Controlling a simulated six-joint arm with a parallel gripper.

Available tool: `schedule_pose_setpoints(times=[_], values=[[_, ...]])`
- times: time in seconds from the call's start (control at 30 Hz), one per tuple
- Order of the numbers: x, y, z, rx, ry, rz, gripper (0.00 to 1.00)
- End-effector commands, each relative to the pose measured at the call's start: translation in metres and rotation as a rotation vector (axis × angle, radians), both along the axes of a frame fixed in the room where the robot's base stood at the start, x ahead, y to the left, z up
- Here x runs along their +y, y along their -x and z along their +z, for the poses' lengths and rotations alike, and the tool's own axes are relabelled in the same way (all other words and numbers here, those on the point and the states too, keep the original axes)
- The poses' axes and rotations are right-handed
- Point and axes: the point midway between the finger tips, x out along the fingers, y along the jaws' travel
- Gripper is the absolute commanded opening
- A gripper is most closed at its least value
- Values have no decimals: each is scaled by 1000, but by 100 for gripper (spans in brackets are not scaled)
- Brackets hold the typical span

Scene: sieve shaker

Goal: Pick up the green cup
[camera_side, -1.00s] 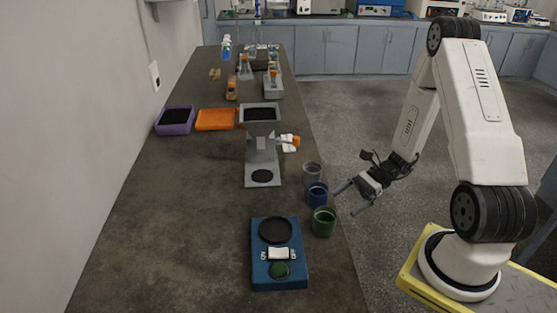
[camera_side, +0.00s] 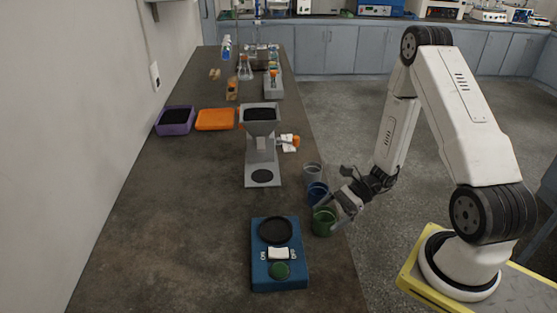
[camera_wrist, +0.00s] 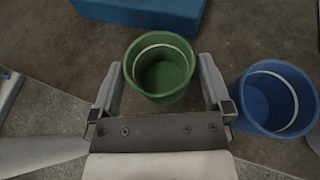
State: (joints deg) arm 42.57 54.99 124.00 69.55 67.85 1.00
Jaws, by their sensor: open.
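The green cup (camera_side: 323,223) stands upright on the bench near its right edge, beside the blue shaker base. In the wrist view the green cup (camera_wrist: 160,68) sits between the tips of my open fingers. My gripper (camera_side: 345,212) is at the cup in the side view, with its fingers reaching around it and hiding part of it. In the wrist view my gripper (camera_wrist: 162,75) has one finger on each side of the cup. A gap shows at the right finger; I cannot tell whether the left finger touches.
A blue cup (camera_side: 317,193) stands close behind the green cup, and a clear cup (camera_side: 312,171) behind that. The blue base (camera_side: 262,288) lies to the left. A grey funnel stand (camera_side: 262,150) is farther back. The bench's left side is clear.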

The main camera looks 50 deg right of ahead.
Motion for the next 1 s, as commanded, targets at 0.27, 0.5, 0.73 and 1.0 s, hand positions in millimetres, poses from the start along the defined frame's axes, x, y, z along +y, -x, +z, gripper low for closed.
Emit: schedule_pose_setpoints(times=[0.27, 0.5, 0.73, 1.0], values=[[13, -5, -6, 1, 0, 1, 100], [13, -5, -6, 1, 0, 0, 100], [13, -5, -6, 1, 0, 0, 97], [13, -5, -6, 0, 0, 0, 21]])
